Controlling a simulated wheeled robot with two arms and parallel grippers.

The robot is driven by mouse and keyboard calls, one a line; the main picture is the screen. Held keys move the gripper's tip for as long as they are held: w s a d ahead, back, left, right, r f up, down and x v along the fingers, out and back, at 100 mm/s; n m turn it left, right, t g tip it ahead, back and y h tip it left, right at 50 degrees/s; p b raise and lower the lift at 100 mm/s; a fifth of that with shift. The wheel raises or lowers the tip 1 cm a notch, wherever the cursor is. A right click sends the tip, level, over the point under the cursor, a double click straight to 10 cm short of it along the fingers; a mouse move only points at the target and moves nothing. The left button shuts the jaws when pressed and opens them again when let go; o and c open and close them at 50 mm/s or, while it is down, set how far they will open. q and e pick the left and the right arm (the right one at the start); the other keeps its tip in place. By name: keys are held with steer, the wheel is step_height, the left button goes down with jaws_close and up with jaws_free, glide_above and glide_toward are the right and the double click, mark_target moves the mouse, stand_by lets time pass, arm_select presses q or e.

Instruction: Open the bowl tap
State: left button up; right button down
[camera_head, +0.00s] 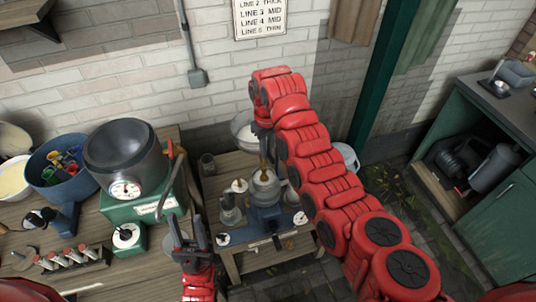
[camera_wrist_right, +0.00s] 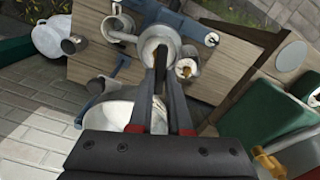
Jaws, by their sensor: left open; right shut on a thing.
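A white bowl (camera_head: 240,124) stands behind my right gripper (camera_head: 263,139); it also shows in the right wrist view (camera_wrist_right: 122,112). My right gripper reaches down and is shut on a small brown piece (camera_head: 263,156) above a grey pot (camera_head: 265,183). The fingers hide most of the piece, and I cannot tell whether it is the bowl tap. In the right wrist view the fingers (camera_wrist_right: 160,68) converge over the pot's opening. A brass fitting (camera_wrist_right: 268,163) shows at lower right there. My left gripper (camera_head: 191,232) is open and empty beside a bent grey handle (camera_head: 163,195).
A grey drum with a dial (camera_head: 118,150) sits on a green base (camera_head: 143,207) on the left bench. A blue tub (camera_head: 48,172) holds colourful items. A low wooden table (camera_head: 225,165) bears the pot and small vessels. A green cabinet (camera_head: 505,215) stands right.

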steer(key=shift+a+m, duration=0.1)
steer(key=shift+m, duration=0.7)
steer(key=shift+s+a+m, duration=0.1)
steer(key=shift+a+m, duration=0.05)
steer(key=shift+m, duration=0.95)
steer(key=c, duration=0.9)
jaws_free()
steer(key=shift+o, duration=0.2)
